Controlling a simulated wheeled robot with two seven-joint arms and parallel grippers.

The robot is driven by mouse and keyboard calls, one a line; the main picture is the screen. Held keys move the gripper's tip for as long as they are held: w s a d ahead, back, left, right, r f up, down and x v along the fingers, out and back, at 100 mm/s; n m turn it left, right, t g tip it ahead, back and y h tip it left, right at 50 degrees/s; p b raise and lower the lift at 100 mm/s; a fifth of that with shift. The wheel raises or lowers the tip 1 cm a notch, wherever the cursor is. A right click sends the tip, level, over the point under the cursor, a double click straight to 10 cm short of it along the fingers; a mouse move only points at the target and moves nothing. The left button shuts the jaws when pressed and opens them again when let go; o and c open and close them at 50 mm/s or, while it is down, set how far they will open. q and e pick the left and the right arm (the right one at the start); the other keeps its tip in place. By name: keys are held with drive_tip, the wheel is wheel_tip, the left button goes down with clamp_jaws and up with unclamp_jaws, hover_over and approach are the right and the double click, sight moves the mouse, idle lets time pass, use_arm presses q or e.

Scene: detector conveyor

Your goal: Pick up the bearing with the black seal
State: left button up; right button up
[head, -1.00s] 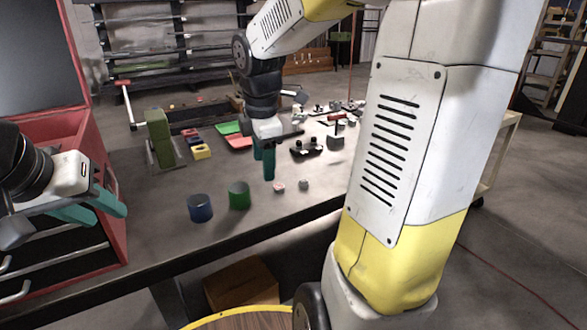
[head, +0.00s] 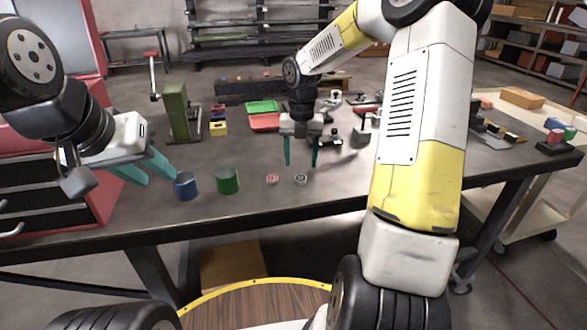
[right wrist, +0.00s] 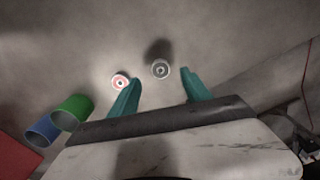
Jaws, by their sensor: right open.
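The bearing with the black seal (head: 300,179) is a small dark ring lying flat on the grey table near its front edge. It also shows in the right wrist view (right wrist: 160,69), between the fingertip lines. My right gripper (head: 301,164) points down with two teal fingers apart and empty, just behind and above this bearing in the head view. In the right wrist view its fingertips (right wrist: 160,77) flank the bearing without touching it. A bearing with a red seal (head: 272,179) lies just left. My left gripper (head: 159,180) is open and empty at the left, near a blue cup.
The blue cup (head: 186,186) and a green cup (head: 227,180) stand left of the bearings. A green post (head: 178,112), a green tray (head: 262,107) and a red tray (head: 265,122) are farther back. The tabletop around the bearings is clear.

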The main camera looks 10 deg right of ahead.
sight(301, 177)
wheel_tip(301, 177, down, 6)
drive_tip(key=shift+r, duration=0.25)
clamp_jaws()
